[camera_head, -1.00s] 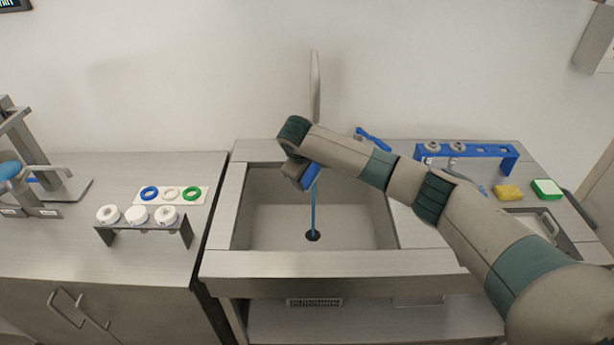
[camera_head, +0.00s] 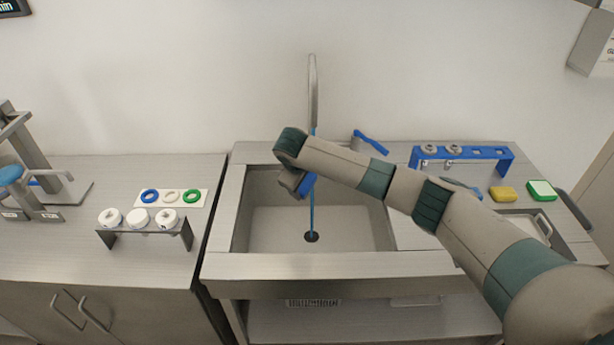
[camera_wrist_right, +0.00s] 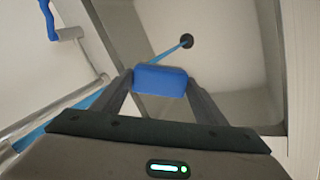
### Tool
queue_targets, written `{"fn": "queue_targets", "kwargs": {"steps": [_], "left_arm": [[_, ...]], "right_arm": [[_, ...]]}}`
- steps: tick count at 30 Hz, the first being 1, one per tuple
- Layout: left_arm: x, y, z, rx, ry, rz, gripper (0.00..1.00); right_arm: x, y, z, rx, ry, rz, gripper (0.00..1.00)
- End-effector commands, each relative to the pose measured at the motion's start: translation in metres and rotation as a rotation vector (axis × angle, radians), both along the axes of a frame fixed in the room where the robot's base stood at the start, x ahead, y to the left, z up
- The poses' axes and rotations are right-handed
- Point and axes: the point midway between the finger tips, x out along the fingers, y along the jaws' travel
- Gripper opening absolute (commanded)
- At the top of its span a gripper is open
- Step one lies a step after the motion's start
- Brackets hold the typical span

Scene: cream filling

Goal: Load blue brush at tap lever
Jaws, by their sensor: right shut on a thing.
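My right gripper (camera_head: 302,190) is over the sink, beside the blue water stream (camera_head: 312,215). It is shut on a blue block-shaped piece (camera_wrist_right: 160,80), seen between both fingertips in the right wrist view. I take this piece to be the blue brush; its full shape is hidden. The blue tap lever (camera_head: 371,141) stands behind the sink, right of the tall tap spout (camera_head: 313,90). The lever also shows at the upper left of the right wrist view (camera_wrist_right: 68,33). My left gripper is not in view.
The stream reaches the sink drain (camera_head: 311,236). A blue rack (camera_head: 483,153), a yellow sponge (camera_head: 503,194) and a green-and-white sponge (camera_head: 541,189) are on the right. A dark stand (camera_head: 148,240) with white-topped pieces and several coloured rings are on the left counter.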

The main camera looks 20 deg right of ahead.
Motion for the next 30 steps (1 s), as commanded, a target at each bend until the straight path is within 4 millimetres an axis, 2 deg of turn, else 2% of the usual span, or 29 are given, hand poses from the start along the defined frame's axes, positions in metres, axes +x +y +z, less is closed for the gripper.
{"fn": "queue_targets", "kwargs": {"steps": [1, 14, 24, 30], "left_arm": [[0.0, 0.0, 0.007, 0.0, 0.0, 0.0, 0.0], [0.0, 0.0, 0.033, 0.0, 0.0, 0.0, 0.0], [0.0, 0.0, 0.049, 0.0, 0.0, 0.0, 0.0], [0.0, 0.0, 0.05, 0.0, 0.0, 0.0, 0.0]], "right_arm": [[-0.003, 0.002, 0.004, 0.0, 0.0, 0.0, 0.45], [-0.028, 0.016, 0.003, 0.001, 0.001, 0.0, 0.45], [-0.046, 0.027, 0.002, 0.001, 0.001, 0.0, 0.45], [-0.05, 0.028, 0.001, 0.0, -0.002, -0.001, 0.45]]}}
